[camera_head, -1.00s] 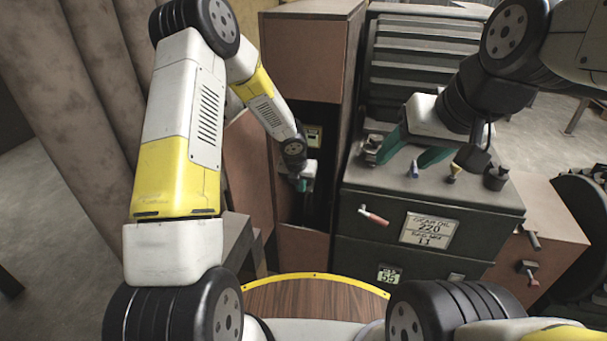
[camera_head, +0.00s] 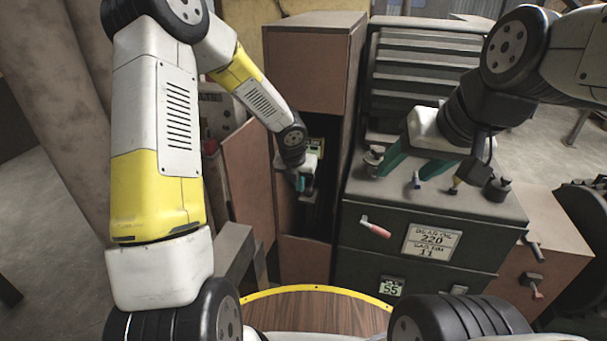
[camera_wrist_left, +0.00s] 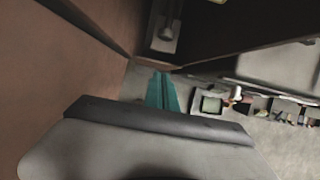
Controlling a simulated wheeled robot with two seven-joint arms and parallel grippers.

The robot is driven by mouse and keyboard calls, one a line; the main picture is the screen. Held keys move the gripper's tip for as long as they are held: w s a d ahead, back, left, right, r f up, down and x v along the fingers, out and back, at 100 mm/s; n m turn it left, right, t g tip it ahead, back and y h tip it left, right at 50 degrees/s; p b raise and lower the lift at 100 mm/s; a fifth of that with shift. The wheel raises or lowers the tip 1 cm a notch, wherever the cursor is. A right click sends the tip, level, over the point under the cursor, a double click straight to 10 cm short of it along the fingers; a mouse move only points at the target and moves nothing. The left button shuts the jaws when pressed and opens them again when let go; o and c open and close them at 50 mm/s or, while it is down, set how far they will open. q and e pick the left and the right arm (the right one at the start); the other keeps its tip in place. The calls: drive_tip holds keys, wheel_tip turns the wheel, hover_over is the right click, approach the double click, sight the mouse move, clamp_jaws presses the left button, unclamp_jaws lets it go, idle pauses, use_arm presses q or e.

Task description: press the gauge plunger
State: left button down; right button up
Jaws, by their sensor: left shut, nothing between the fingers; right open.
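My left gripper (camera_head: 300,184) is shut with nothing between its teal fingers. It is at the narrow dark recess between the brown cabinet panels. In the left wrist view its shut fingers (camera_wrist_left: 162,92) point toward a grey rod-like part on a plate (camera_wrist_left: 166,30), possibly the gauge plunger; a gap shows between them.
The dark drawer cabinet (camera_head: 370,262) stands right of the recess, with small knobs and a weight (camera_head: 497,188) on top and a red handle (camera_head: 375,229) in front. Brown walls of the recess (camera_head: 298,262) stand close around my left gripper.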

sight(305, 192)
use_arm(q)
drive_tip(key=shift+s+r, duration=0.25)
drive_tip(key=shift+s, duration=0.05)
drive_tip(key=x, duration=0.3)
drive_tip(key=w+x, duration=0.1)
drive_tip(key=x, duration=0.3)
drive_tip(key=w+r+x, duration=0.1)
drive_tip(key=x, duration=0.3)
drive_tip(key=shift+w+d+f, duration=0.1)
drive_tip(key=shift+w+d, duration=0.2)
drive_tip(key=shift+w, duration=0.55)
